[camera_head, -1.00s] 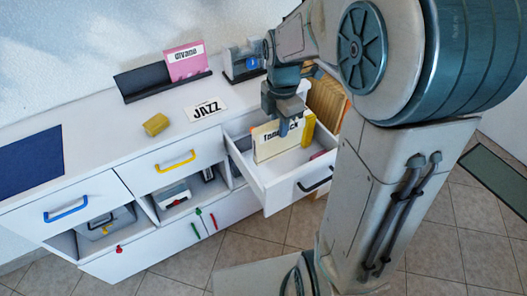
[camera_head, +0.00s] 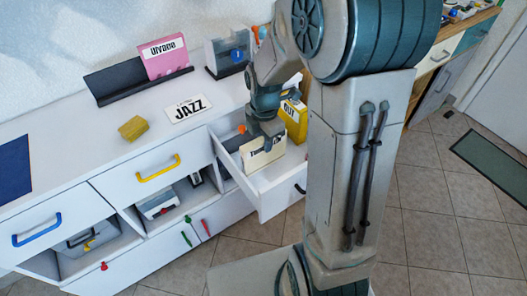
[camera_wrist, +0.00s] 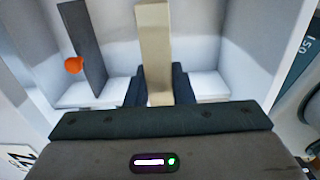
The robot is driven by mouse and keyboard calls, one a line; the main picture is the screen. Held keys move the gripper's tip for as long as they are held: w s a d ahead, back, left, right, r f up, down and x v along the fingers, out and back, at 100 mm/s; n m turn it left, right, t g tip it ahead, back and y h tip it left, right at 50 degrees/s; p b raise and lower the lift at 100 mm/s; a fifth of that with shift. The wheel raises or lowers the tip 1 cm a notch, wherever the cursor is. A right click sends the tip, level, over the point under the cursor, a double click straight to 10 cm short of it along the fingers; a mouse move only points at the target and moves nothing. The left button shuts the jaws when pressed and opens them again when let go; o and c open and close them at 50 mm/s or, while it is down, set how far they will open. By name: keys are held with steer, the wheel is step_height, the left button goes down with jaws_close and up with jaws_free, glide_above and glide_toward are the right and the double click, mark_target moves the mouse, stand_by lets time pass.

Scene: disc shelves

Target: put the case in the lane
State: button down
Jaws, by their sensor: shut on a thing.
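A cream case (camera_head: 262,158) with a partly covered label stands on edge inside the open drawer (camera_head: 285,196). My gripper (camera_head: 265,142) is shut on its upper part and reaches down into the drawer. In the wrist view the cream case (camera_wrist: 153,45) stands between the two dark fingers (camera_wrist: 156,88). A dark grey divider (camera_wrist: 84,45) with an orange knob (camera_wrist: 74,65) stands to its left there, apart from it. The bottom edge of the case is hidden, so I cannot tell whether it touches the drawer floor.
A white JAZZ card (camera_head: 188,109), a yellow block (camera_head: 133,128) and a dark rack (camera_head: 118,82) with a pink case (camera_head: 165,59) are on the cabinet top. My arm covers the drawer's right side.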

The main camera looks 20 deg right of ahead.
mark_target(264, 153)
steer(key=shift+f, duration=1.9)
steer(key=shift+b, duration=0.3)
steer(key=shift+f, duration=0.2)
steer(key=c, duration=1.3)
jaws_free()
steer(key=shift+o, duration=0.2)
steer(key=shift+r, duration=0.1)
